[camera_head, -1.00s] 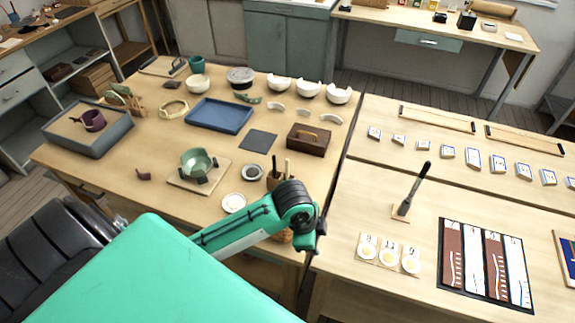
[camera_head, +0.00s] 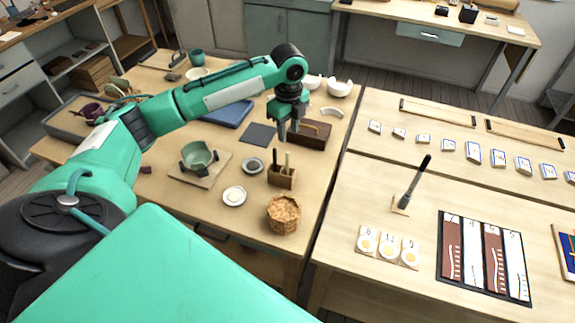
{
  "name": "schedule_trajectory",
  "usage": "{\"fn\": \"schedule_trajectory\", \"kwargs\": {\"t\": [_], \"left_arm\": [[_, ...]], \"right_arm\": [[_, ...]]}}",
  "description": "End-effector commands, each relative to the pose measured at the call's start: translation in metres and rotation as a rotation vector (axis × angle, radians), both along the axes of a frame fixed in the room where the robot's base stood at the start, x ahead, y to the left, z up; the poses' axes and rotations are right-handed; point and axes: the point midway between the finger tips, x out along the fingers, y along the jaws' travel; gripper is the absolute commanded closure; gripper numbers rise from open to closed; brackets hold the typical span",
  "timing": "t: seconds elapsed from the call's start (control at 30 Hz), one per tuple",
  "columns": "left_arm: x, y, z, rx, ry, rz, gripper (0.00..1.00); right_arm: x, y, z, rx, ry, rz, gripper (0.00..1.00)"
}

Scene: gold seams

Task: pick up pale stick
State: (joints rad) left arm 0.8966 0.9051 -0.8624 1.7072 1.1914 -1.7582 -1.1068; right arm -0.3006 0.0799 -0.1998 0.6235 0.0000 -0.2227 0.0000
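A small wooden holder (camera_head: 282,180) stands near the right edge of the left table. Two thin sticks stand upright in it. The right-hand stick (camera_head: 287,160) looks like the paler one, but they are too small to be sure. My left gripper (camera_head: 291,134) points down above the table, behind the holder in the picture and apart from the sticks. Its two fingers are spread with nothing seen between them. It partly covers the brown wooden box (camera_head: 318,137). My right gripper is not in view.
A woven basket (camera_head: 284,214) stands in front of the holder, with a white dish (camera_head: 234,196) and a small grey dish (camera_head: 253,165) to the left. A green bowl (camera_head: 197,156) sits on a board. My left arm hides part of a blue tray (camera_head: 232,113).

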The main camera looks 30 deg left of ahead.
Motion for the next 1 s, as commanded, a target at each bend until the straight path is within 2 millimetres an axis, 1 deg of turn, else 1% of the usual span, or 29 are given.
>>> {"fn": "schedule_trajectory", "kwargs": {"t": [0.07, 0.13, 0.3, 0.4, 0.5, 0.67, 0.83, 0.9, 1.0], "left_arm": [[0.0, 0.002, -0.006, 0.0, 0.004, 0.0, 0.64], [-0.001, 0.001, -0.017, 0.0, 0.006, 0.0, 0.64], [-0.001, 0.001, -0.051, 0.0, 0.005, 0.0, 0.64], [0.0, 0.001, -0.068, 0.0, 0.005, 0.0, 0.64], [0.0, 0.001, -0.079, 0.0, 0.002, 0.001, 0.64], [0.001, 0.001, -0.088, -0.001, 0.002, 0.001, 0.64], [0.002, 0.005, -0.11, 0.001, 0.004, 0.001, 0.64], [0.002, 0.004, -0.123, 0.0, 0.004, 0.001, 0.64], [0.002, 0.004, -0.132, -0.001, 0.002, 0.0, 0.64]], "right_arm": [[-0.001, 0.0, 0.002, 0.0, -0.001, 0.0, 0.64], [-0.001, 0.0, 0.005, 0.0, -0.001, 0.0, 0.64], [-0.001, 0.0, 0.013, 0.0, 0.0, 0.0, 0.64], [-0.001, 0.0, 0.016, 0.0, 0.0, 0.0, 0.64], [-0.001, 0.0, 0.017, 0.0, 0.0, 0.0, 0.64], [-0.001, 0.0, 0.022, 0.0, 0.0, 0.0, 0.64], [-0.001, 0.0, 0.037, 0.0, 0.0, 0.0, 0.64], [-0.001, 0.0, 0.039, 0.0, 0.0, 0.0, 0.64], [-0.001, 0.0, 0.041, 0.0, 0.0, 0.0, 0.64]]}}
